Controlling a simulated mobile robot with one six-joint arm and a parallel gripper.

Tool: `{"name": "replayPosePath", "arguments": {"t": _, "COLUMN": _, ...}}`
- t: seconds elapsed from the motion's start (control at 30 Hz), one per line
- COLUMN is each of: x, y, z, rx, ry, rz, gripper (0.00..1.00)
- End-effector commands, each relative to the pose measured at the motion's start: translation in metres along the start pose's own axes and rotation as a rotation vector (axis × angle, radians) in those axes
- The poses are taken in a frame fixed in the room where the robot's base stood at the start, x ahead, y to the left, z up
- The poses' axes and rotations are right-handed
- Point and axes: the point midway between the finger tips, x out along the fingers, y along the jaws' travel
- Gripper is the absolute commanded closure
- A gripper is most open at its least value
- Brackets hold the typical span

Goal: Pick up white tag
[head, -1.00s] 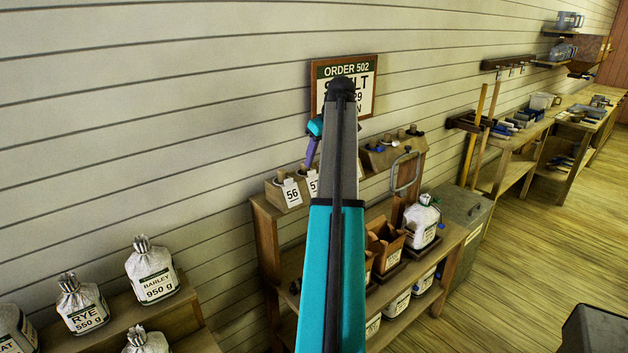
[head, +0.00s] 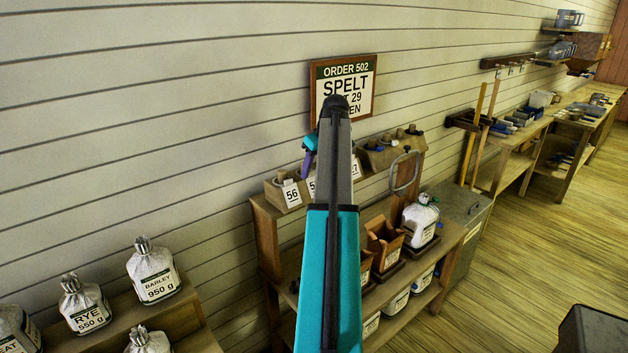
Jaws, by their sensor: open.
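White tags hang on the front of a wooden rack on the shelf top. One white tag marked 56 (head: 291,194) shows in full at the left. A second white tag (head: 312,188) is partly covered by my arm, and a third, ending in 7 (head: 356,168), shows just right of the arm. My gripper (head: 308,162), with teal and purple parts, is mostly hidden behind my arm. It is above the rack, near the second tag. Its jaws are open, and I see no tag held in it. I cannot tell its distance from the tags.
An order board (head: 345,88) reading SPELT hangs on the wall behind the arm. Wooden boxes (head: 383,243), a white sack (head: 420,222) and a clamp (head: 405,172) are on the shelf. Labelled sacks (head: 153,272) stand lower left.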

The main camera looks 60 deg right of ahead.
Motion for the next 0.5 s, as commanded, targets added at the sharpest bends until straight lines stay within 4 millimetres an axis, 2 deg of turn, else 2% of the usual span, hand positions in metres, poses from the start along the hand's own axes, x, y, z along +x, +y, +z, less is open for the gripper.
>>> {"name": "replayPosePath", "arguments": {"t": 0.27, "x": -0.0001, "y": -0.0005, "z": -0.0003, "rx": -0.001, "ry": 0.0, "rz": 0.0, "gripper": 0.53}}
{"name": "replayPosePath", "arguments": {"t": 0.5, "x": -0.0001, "y": -0.0007, "z": -0.0005, "rx": -0.001, "ry": 0.0, "rz": -0.001, "gripper": 0.94}}
